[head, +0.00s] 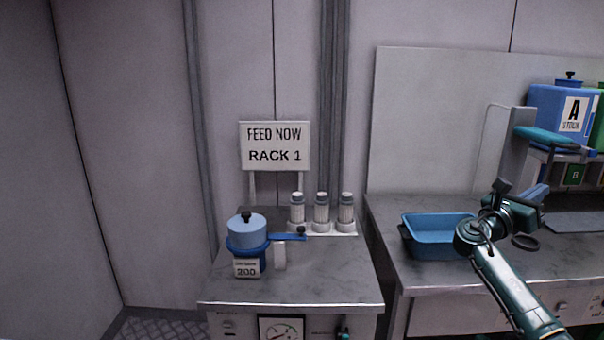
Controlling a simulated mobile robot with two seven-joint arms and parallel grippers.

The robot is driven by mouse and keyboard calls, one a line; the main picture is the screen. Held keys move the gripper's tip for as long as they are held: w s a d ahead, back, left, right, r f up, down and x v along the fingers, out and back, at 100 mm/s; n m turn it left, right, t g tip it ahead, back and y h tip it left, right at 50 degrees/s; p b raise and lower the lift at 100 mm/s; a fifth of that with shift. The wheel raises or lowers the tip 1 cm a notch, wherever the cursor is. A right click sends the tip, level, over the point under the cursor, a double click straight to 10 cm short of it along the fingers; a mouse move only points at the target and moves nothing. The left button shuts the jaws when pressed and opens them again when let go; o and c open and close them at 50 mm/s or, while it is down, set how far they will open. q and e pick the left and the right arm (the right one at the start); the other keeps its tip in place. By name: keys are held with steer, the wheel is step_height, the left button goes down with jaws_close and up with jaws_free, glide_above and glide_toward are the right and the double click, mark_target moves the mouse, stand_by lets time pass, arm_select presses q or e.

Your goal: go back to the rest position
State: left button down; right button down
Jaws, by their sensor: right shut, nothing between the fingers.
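My right gripper (514,194) is in the head view at the right, at the end of my teal arm that comes in from the lower right. It is shut and empty. It is above the right counter, just right of a blue tray (408,232), and overlaps the tray's right end in the picture. My left gripper is not in view.
The right counter (430,280) also bears a blue container marked A (548,108) and a dark ring (525,242). The left counter (330,285) holds a blue lidded pot (247,232), several capped vials (321,212) and a "FEED NOW RACK 1" sign (274,146).

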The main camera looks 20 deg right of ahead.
steer(key=w+a+f+m+t+y, duration=0.3)
steer(key=w+f+m+t+y, duration=0.35)
steer(key=w+t, duration=0.3)
steer(key=w+a+m+t+y, duration=0.6)
steer(key=w+a+m+y, duration=0.1)
steer(key=a+m+y, duration=0.25)
steer(key=s+a+f+g+y, duration=0.1)
steer(key=s+a+f+y, duration=0.1)
steer(key=a+f, duration=0.5)
steer(key=s+a+f+g+y, duration=0.15)
steer(key=a+f, duration=0.25)
steer(key=f, duration=0.4)
steer(key=s+a+f+g+y, duration=0.1)
steer(key=s+a+f+y, duration=0.2)
steer(key=s+a+f, duration=0.8)
steer(key=s+a+f+m+g+y, duration=0.1)
steer(key=s+a+f, duration=0.2)
steer(key=s+a, duration=0.4)
steer(key=s+a+f+g+y, duration=0.1)
steer(key=s+a+f, duration=0.3)
steer(key=s, duration=1)
steer(key=a+g, duration=0.1)
steer(key=a, duration=0.2)
steer(key=shift+a+m, duration=0.4)
